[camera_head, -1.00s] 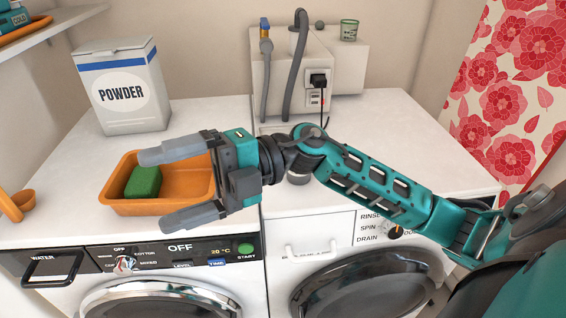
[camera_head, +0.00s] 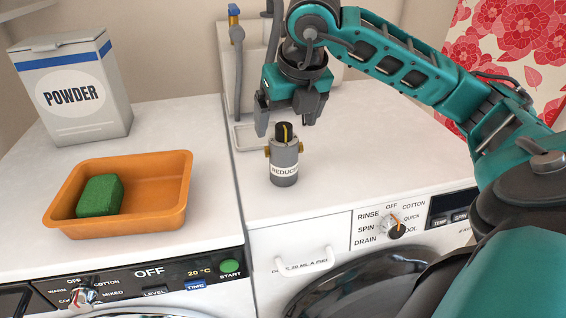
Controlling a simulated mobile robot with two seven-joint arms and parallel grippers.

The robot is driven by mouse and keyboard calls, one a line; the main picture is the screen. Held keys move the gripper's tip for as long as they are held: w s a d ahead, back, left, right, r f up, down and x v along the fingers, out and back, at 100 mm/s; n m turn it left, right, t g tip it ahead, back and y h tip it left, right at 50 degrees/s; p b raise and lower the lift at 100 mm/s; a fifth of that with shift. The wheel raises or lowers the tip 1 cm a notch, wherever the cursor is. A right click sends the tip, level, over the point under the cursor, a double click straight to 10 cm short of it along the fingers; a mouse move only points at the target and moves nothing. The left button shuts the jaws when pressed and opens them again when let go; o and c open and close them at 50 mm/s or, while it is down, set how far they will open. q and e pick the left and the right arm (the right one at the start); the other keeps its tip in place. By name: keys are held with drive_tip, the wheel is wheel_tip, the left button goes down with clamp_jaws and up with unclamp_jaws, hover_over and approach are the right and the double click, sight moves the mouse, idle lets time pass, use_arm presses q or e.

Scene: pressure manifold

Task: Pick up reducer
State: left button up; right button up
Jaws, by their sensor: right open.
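The reducer (camera_head: 284,167) is a small grey cylinder with a white label, a black top and brass side fittings. It stands upright on the right machine's white top, near the middle of the view. My right gripper (camera_head: 289,122) points down just behind and above it, with its dark fingers apart on either side of the reducer's black top. The fingers are open, and I cannot tell whether they touch it. My left gripper is not in view.
An orange tray (camera_head: 150,196) with a green sponge (camera_head: 100,195) stands on the left machine. A white powder box (camera_head: 73,92) is behind it. The counter right of the reducer is clear.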

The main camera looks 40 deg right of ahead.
sight(282, 143)
drive_tip(key=x, duration=0.4)
drive_tip(key=b+x, duration=0.1)
drive_tip(key=x, duration=0.2)
drive_tip(key=shift+s+f, duration=0.15)
drive_tip(key=shift+s, duration=0.1)
drive_tip(key=shift+c, duration=0.5)
drive_tip(key=c, duration=1.1)
